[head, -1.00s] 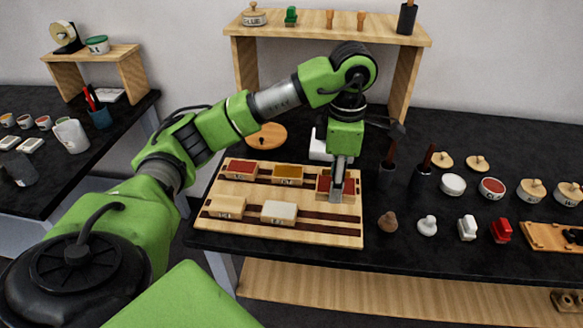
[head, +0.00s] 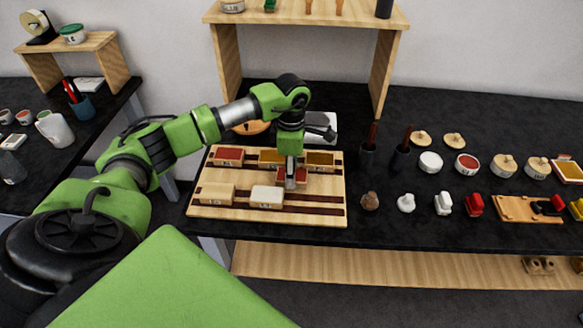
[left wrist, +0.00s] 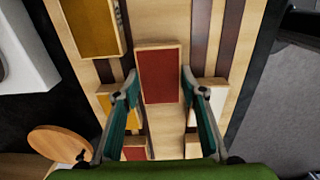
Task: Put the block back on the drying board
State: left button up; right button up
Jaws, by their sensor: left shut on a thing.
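The drying board (head: 325,215) is a pale wooden board with dark strips, on the black bench. My left gripper (head: 291,181) is shut on a red-topped block (head: 300,173) over the middle right of the board. In the left wrist view, the fingers (left wrist: 160,80) clasp this red block (left wrist: 160,75) by its sides. I cannot tell whether it touches the board. A red block (head: 228,155) and two gold blocks (head: 270,157) (head: 320,160) stand in the back row. A plain block (head: 215,193) and a white block (head: 267,196) stand in the front row. My right gripper is not in view.
Dark cups with brushes (head: 366,154) stand right of the board. Small stamps (head: 406,203), lidded pots (head: 503,166) and a wooden tray (head: 520,209) lie farther right. A wooden shelf (head: 300,16) stands behind. The board's front right part is bare.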

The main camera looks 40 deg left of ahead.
pick_arm(q)
jog(key=shift+d+f, duration=0.1)
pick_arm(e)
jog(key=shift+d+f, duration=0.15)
pick_arm(q)
jog(key=shift+f+b, duration=0.15)
jog(key=shift+b, duration=0.15)
jog(key=o, duration=1.2)
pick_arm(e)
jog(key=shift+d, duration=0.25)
